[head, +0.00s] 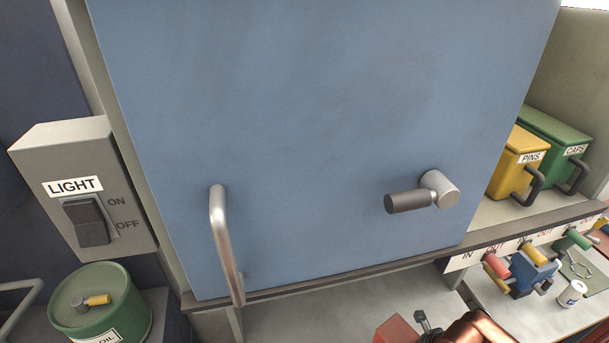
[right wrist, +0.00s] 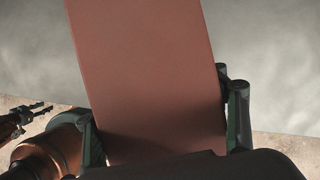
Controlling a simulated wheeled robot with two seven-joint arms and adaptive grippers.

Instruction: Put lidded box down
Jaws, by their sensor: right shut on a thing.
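The lidded box looks like the plain red-brown block (right wrist: 145,70) in the right wrist view, seen close up; no lid edge can be made out. My right gripper (right wrist: 163,118) is shut on it, with dark green fingers along both sides. In the head view, a corner of a red box (head: 396,331) shows at the bottom edge, beside my copper-coloured arm; most of it is cut off. A small dark forked part at the left edge of the right wrist view may be my left gripper (right wrist: 38,112); its jaw state is unclear.
A blue panel (head: 320,120) with a bar handle (head: 223,245) and a grey knob (head: 425,193) fills the head view. A light switch (head: 88,218) and green oil can (head: 100,305) stand left. PINS (head: 512,165) and CAPS (head: 550,135) bins stand right. Bare grey surface (head: 320,318) shows below the panel.

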